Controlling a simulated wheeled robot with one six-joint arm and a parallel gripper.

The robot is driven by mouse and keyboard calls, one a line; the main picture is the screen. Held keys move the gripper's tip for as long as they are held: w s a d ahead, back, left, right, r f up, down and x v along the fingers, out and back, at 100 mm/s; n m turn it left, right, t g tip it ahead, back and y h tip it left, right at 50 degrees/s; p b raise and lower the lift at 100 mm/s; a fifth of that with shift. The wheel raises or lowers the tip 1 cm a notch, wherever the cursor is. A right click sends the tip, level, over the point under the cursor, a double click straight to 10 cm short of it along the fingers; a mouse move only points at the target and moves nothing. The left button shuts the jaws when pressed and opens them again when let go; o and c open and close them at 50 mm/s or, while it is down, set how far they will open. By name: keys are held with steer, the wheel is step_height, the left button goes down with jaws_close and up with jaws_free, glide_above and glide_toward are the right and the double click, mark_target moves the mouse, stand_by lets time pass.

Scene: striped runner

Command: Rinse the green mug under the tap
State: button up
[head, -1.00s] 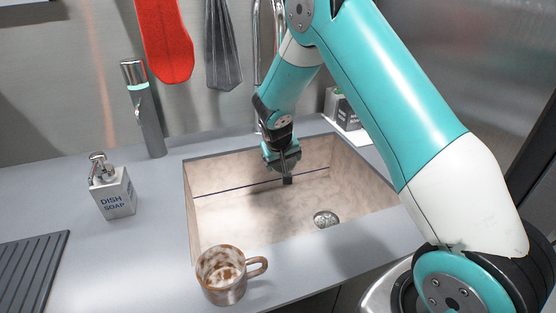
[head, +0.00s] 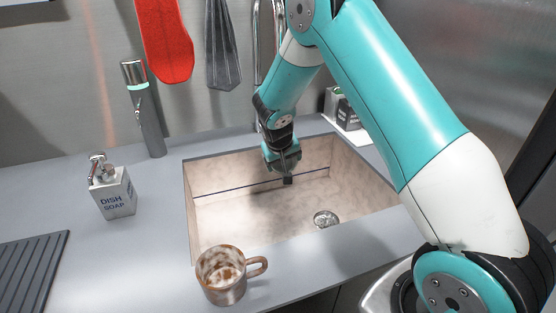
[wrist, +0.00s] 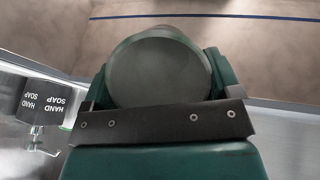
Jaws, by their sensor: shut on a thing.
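My gripper (head: 288,178) points down over the sink, below the curved chrome tap (head: 257,75). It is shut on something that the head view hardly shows. In the wrist view a dark grey round thing (wrist: 160,72) sits centred beyond the gripper's bracket, with dark green parts at both sides. I cannot tell whether it is the green mug. The mug that shows clearly is brown and white, stained (head: 222,280), upright on the counter at the sink's front edge, its handle to the right. It is apart from my gripper.
The beige sink (head: 255,222) has a drain (head: 325,219). A dish soap bottle (head: 114,195), a grey dispenser-like post (head: 148,120) and a ribbed drying mat (head: 30,270) stand left. A hand soap bottle (head: 347,112) is behind right; it also shows in the wrist view (wrist: 42,102).

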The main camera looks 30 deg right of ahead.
steer(key=shift+w+a, duration=0.1)
steer(key=shift+a, duration=0.1)
steer(key=shift+w+a, duration=0.2)
steer(key=shift+a, duration=0.15)
steer(key=shift+s+d, duration=0.1)
steer(key=shift+d, duration=0.05)
steer(key=shift+s+d, duration=0.2)
steer(key=shift+d, duration=0.2)
steer(key=shift+w+a, duration=0.1)
steer(key=shift+a, duration=0.1)
steer(key=shift+w+a, duration=0.2)
steer(key=shift+a, duration=0.15)
steer(key=shift+s+d, duration=0.1)
steer(key=shift+d, duration=0.05)
stand_by(0.4)
steer(key=shift+s+d, duration=0.2)
steer(key=shift+d, duration=0.2)
steer(key=shift+a, duration=0.1)
